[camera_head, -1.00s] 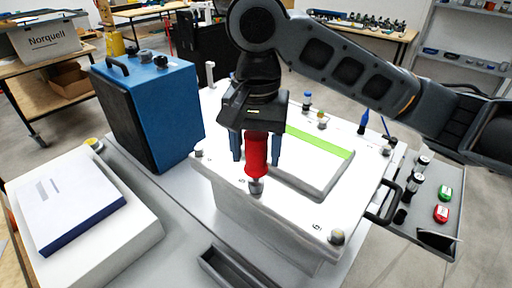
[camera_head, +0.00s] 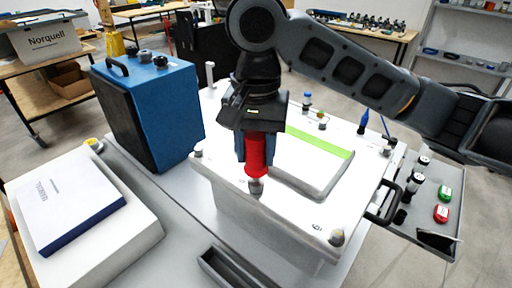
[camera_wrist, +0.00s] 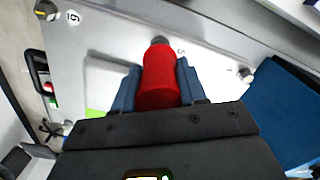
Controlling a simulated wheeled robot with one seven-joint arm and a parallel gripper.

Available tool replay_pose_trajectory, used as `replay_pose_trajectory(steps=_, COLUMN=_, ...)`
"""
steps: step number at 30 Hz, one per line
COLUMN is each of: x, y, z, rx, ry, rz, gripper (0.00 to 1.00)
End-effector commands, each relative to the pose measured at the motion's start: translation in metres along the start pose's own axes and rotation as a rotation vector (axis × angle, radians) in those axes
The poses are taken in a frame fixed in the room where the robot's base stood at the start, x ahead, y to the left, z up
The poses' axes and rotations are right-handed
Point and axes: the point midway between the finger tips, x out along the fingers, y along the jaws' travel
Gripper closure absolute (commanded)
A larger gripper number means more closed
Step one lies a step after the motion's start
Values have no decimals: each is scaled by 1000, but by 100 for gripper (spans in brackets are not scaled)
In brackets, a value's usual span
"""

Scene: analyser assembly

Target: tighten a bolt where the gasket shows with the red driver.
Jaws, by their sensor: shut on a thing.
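The red driver (camera_head: 256,156) stands upright between the blue fingers of my gripper (camera_head: 255,150), which is shut on its handle. Its grey tip end (camera_head: 256,186) is at the front edge area of the white analyser lid (camera_head: 285,208), over a bolt position; the bolt itself is hidden. The driver also shows in the wrist view (camera_wrist: 159,78), between both fingers (camera_wrist: 157,88). Other bolts are visible at the front right corner (camera_head: 337,237) and left corner (camera_head: 198,153) of the lid. I cannot make out a gasket.
A blue box (camera_head: 150,110) stands behind left of the analyser. A white case with a booklet (camera_head: 68,200) lies at left. An empty grey tray (camera_head: 232,268) is in front. A side tray (camera_head: 440,190) at right holds green and red items.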

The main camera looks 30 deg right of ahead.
Motion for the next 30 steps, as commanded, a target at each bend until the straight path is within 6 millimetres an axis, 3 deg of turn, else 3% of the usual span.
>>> replay_pose_trajectory(steps=30, x=-47, y=0, z=0, rx=0, ry=2, rz=-1, gripper=100)
